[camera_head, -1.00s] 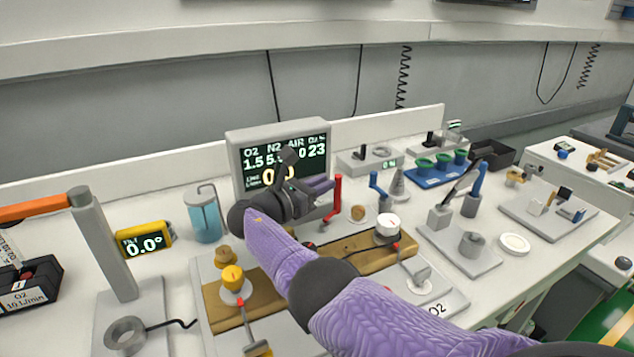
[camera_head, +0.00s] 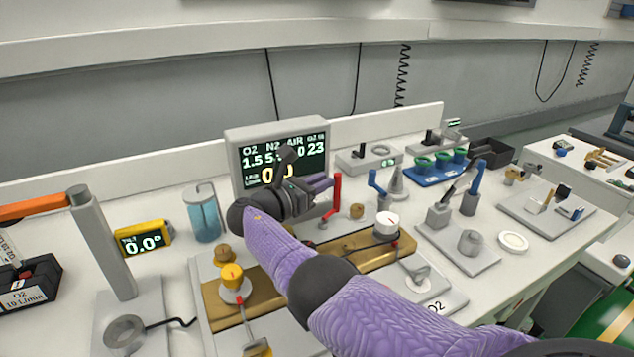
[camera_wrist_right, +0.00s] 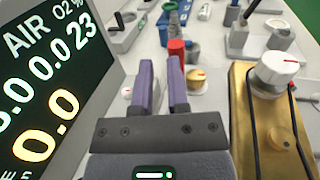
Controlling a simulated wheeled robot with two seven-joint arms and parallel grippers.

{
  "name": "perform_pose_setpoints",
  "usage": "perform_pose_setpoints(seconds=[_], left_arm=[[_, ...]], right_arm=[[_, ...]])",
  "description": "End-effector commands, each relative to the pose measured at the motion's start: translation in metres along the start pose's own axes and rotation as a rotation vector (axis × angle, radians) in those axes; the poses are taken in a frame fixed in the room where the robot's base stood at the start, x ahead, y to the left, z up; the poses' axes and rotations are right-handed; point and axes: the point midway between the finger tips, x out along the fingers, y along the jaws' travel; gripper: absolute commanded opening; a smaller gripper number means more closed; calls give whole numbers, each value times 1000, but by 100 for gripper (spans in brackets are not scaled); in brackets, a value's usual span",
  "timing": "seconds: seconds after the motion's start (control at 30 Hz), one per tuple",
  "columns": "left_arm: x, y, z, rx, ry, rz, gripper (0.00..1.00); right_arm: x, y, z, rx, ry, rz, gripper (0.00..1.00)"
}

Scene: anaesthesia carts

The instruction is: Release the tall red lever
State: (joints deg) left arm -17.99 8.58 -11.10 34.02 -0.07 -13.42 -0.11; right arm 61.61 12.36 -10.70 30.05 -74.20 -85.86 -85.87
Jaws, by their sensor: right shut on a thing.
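The tall red lever (camera_head: 337,190) stands upright behind the gold plate, just right of the monitor. Its red top also shows in the right wrist view (camera_wrist_right: 177,47), at the far end of the fingers. My right gripper (camera_head: 328,184) reaches in from the lower right, in front of the monitor, with its purple fingers at the lever. In the right wrist view the fingers (camera_wrist_right: 162,64) show a narrow gap, and the gripper is shut on the lever. The exact contact is partly hidden by the fingers. My left gripper is not in view.
The monitor (camera_head: 249,152) stands close behind my right gripper. A blue lever (camera_head: 378,187) and a grey cone (camera_head: 398,183) stand right of the red lever. The gold plate (camera_head: 395,259) with a white knob (camera_head: 386,222) lies in front. A blue cylinder (camera_head: 203,215) stands left.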

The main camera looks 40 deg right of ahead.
Motion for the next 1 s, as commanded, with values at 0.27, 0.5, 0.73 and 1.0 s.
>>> perform_pose_setpoints(seconds=[0.27, 0.5, 0.73, 1.0], left_arm=[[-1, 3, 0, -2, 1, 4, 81], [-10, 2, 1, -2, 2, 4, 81], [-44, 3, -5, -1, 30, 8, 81], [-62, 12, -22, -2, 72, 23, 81]], right_arm=[[6, -1, 6, 6, -14, -5, 0], [4, 0, 20, 9, -15, -4, 0], [-2, 0, 73, 11, -13, 0, 0], [-7, 1, 104, 4, -10, 2, 0]])
